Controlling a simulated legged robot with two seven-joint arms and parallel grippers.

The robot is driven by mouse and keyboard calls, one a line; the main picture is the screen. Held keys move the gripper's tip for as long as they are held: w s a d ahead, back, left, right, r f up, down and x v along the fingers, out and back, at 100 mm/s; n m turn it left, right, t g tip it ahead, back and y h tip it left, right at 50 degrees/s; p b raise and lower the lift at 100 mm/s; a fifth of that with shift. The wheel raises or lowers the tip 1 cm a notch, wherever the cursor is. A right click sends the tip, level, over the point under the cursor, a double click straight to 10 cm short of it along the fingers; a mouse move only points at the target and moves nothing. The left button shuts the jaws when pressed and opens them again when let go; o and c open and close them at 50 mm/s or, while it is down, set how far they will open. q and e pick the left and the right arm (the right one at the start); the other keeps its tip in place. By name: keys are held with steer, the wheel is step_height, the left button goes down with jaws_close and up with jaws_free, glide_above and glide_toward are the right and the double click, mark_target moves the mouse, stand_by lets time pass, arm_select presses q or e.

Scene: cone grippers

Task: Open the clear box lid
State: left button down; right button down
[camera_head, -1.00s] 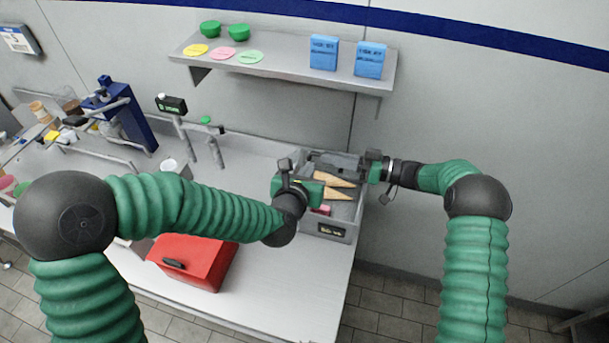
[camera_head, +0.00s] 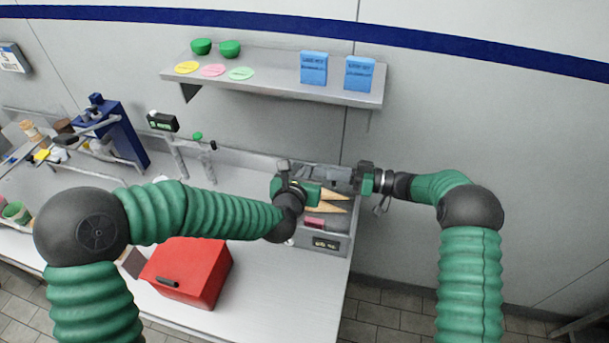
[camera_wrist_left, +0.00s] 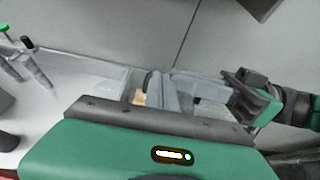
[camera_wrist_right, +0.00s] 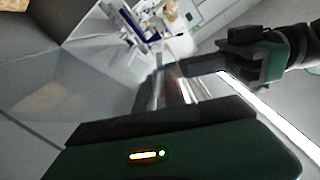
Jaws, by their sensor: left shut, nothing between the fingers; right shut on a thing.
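The grey box (camera_head: 341,240) stands at the right end of the counter, with tan cones (camera_head: 325,207) and a small pink item inside. My right gripper (camera_head: 354,180) is at the box's back right corner, shut on the clear lid (camera_wrist_right: 70,85), whose see-through panel shows in the right wrist view. The lid's angle is hard to tell. My left gripper (camera_head: 316,193) is shut and empty, above the box's left part. It hides part of the box, and its own fingertips are hard to see.
A red box (camera_head: 195,270) with a black handle sits on the counter in front. A shelf (camera_head: 270,90) with green bowls and blue cartons hangs above.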

arm_select(q)
steer(key=shift+w+r, duration=0.1)
arm_select(e)
steer(key=c, duration=1.5)
jaws_free()
steer(key=shift+s+f, duration=0.1)
steer(key=shift+f, duration=0.1)
